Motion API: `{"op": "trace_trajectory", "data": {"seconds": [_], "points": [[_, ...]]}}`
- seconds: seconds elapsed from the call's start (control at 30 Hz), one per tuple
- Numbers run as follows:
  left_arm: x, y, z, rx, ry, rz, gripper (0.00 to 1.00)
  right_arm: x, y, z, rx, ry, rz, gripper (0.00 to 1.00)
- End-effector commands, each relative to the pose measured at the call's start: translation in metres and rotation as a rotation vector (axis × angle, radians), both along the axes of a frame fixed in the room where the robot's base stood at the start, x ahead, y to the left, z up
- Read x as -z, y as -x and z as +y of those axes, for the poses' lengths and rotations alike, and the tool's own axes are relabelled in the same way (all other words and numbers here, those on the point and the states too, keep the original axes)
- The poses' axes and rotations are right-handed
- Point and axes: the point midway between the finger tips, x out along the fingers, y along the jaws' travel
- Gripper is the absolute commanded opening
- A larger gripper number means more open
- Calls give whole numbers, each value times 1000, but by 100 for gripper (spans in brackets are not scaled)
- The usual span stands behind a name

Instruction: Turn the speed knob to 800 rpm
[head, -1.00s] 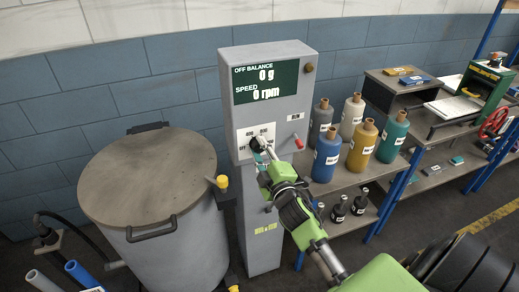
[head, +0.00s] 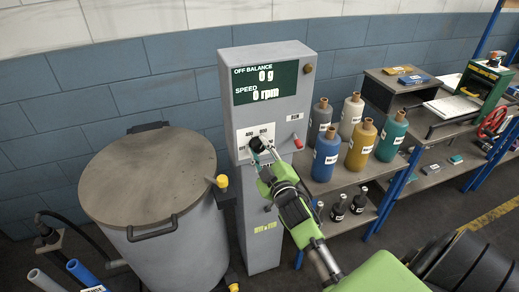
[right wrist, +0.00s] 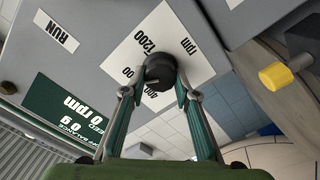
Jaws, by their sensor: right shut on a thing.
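The grey control box (head: 300,130) stands upright in the head view. Its green display (head: 266,82) reads 0 g off balance and 0 rpm speed. The black speed knob (head: 256,145) sits on a white scale plate (head: 243,135) with 400 and 800 marks. In the right wrist view the knob (right wrist: 160,70) lies between my fingertips, and the plate (right wrist: 150,42) appears upside down, with 1200 and rpm legible. My right gripper (head: 261,154) is shut on the knob, one finger on each side (right wrist: 157,88). The knob's exact setting is hard to read. My left gripper is not in view.
A grey lidded drum (head: 150,180) with a yellow-topped fitting (head: 222,182) stands left of the box. Several coloured bottles (head: 326,155) stand on the shelf to the right.

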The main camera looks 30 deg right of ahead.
Motion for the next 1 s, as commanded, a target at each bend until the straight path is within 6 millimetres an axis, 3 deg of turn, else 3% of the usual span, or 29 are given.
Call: {"op": "trace_trajectory", "data": {"seconds": [0.17, 0.2, 0.23, 0.27, 0.67, 0.77, 1.0], "points": [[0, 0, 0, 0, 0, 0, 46, 1, 0, 0, 1, 0, 3, 7], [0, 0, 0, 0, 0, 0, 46, 1, 0, 0, 1, 0, 3, 36], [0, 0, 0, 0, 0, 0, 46, 1, 0, 0, 1, 0, 4, 44], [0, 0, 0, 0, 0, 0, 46, 1, 0, 0, 1, 0, 2, 45], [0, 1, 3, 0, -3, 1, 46, 1, 4, 1, -1, 1, 3, 45], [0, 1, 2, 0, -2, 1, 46, 2, 16, 4, 0, 0, 3, 45], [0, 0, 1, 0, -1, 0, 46, 3, 62, 15, 1, 0, 5, 45]]}}
